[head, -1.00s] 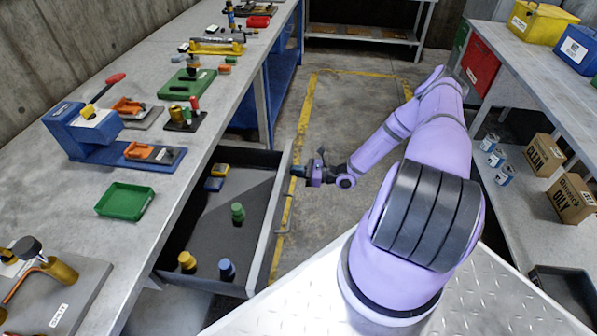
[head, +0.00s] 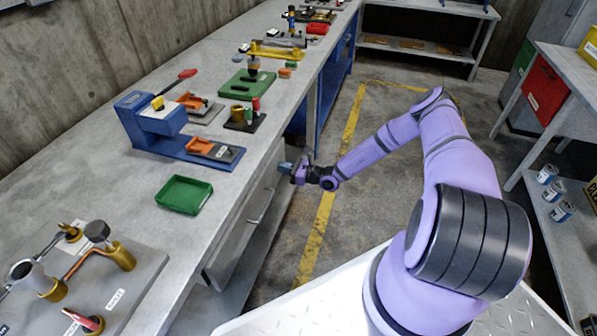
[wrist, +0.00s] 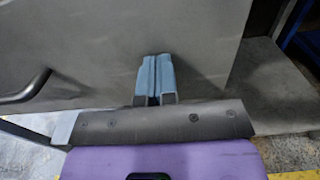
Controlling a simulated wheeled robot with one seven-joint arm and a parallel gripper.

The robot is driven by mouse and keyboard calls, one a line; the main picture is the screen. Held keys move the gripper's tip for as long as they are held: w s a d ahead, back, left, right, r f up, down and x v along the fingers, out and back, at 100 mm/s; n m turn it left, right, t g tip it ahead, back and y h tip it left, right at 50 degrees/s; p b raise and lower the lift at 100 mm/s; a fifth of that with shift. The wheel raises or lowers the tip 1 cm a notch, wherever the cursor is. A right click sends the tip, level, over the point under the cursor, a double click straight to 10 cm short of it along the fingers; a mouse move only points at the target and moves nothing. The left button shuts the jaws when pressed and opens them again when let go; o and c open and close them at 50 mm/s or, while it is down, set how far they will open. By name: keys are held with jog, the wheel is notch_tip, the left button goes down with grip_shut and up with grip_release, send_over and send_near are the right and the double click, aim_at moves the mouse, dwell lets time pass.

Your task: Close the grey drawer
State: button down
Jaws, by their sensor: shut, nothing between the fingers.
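The grey drawer (head: 242,222) is under the long grey bench at left in the head view. Its front is almost in line with the bench edge, and its inside is hidden under the bench top. A bar handle (head: 262,206) is on its front. My gripper (head: 286,167) is shut and empty, with its fingertips at the far part of the drawer front. In the wrist view the shut blue-grey fingers (wrist: 154,80) point at the grey front panel (wrist: 90,45). They touch it or are very close. The handle (wrist: 28,88) shows at the left there.
The bench top holds a green tray (head: 184,194), a blue fixture (head: 165,130) and several tools. The floor (head: 350,215) right of the drawer is clear, with a yellow line. A shelf with cans (head: 553,190) stands at right.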

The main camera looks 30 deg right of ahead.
jog(key=shift+x, duration=1.15)
jog(key=shift+r, duration=0.2)
